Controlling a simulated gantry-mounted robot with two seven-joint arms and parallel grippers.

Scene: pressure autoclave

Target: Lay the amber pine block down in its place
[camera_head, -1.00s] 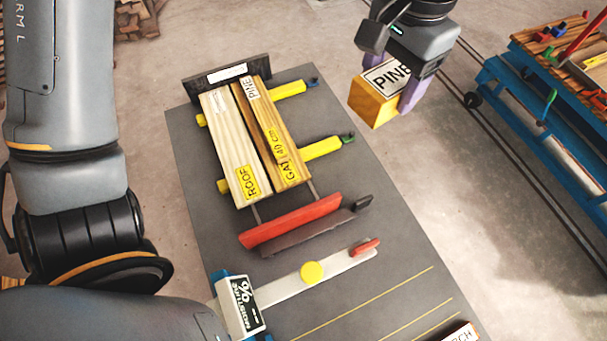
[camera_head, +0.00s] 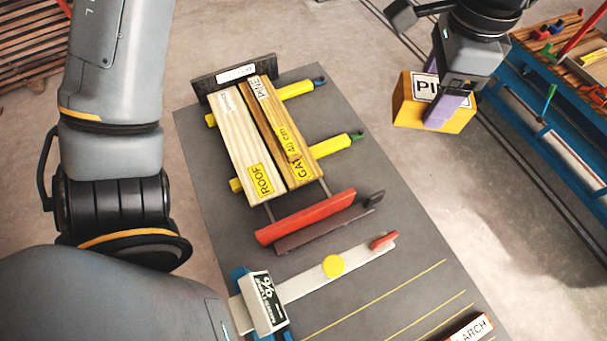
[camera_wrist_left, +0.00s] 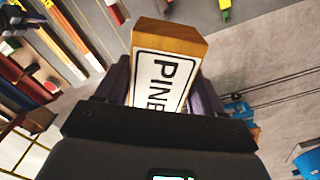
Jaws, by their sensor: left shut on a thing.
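The amber pine block (camera_head: 408,110) has a white label with black letters, partly covered in the head view. My left gripper (camera_head: 448,108) is at the upper right of the head view, its purple fingers shut on the block. It holds the block in the air, over the floor to the right of the grey table as seen in this view. In the left wrist view the block (camera_wrist_left: 175,35) stands between the two fingers, its PINE label facing the camera. My right gripper is not in view.
On the grey table (camera_head: 400,220), a clamp with a red bar (camera_head: 305,217) and yellow bars holds pale and brown boards (camera_head: 245,145). A white bar with a yellow disc (camera_head: 333,266) lies nearer. A LARCH block (camera_head: 470,328) sits near yellow lines. A blue cart (camera_head: 540,120) stands right.

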